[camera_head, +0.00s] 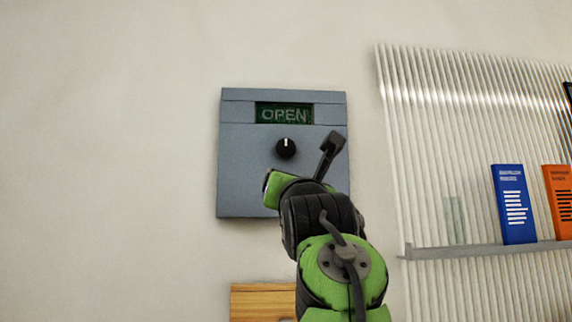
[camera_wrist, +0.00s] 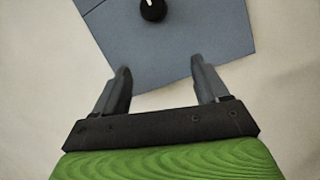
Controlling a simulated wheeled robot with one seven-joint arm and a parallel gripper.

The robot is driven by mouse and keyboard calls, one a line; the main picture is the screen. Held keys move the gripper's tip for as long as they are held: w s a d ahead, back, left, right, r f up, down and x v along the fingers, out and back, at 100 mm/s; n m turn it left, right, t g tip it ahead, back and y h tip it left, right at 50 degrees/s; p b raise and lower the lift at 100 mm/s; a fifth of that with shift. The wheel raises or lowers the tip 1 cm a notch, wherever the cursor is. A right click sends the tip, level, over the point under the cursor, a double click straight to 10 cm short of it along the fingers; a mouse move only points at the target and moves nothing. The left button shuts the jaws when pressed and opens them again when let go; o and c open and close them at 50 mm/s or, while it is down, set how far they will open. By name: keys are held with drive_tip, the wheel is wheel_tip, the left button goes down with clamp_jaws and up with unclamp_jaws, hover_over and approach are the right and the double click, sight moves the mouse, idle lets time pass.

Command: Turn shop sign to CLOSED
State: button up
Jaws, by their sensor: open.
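The shop sign (camera_head: 240,150) is a blue-grey box on the wall. Its green display window (camera_head: 284,113) reads OPEN. Below the window is a round black knob (camera_head: 286,148) with a white pointer mark pointing up. In the wrist view the sign's panel (camera_wrist: 190,45) looks tilted, with the knob (camera_wrist: 152,9) at the top edge. My gripper (camera_wrist: 162,78) is open and empty, with its two fingers spread below the knob in that view. In the head view my arm covers the sign's lower right part, and one finger shows right of the knob.
A ribbed white panel (camera_head: 395,150) with a grey shelf (camera_head: 480,250) is on the right. A blue book (camera_head: 514,204) and an orange book (camera_head: 560,200) stand on the shelf. A wooden piece (camera_head: 262,303) is below the sign. The wall left of the sign is clear.

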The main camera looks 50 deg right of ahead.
sight(286, 147)
drive_tip(key=w+d+r+n+p, duration=0.1)
drive_tip(key=w+d+r+p, duration=0.2)
drive_tip(key=p, duration=0.2)
drive_tip(key=w+d+r+h+p, duration=0.1)
drive_tip(key=w+d+r+p, duration=0.2)
drive_tip(key=d+p, duration=0.1)
drive_tip(key=w+d+r+n+p, duration=0.1)
drive_tip(key=w+d+r+p, duration=0.1)
drive_tip(key=p, duration=0.5)
drive_tip(key=shift+w+d+r+n, duration=0.3)
drive_tip(key=shift+w+d+r, duration=0.1)
drive_tip(key=shift+d+r, duration=0.35)
drive_tip(key=shift+f, duration=0.1)
drive_tip(key=c, duration=1)
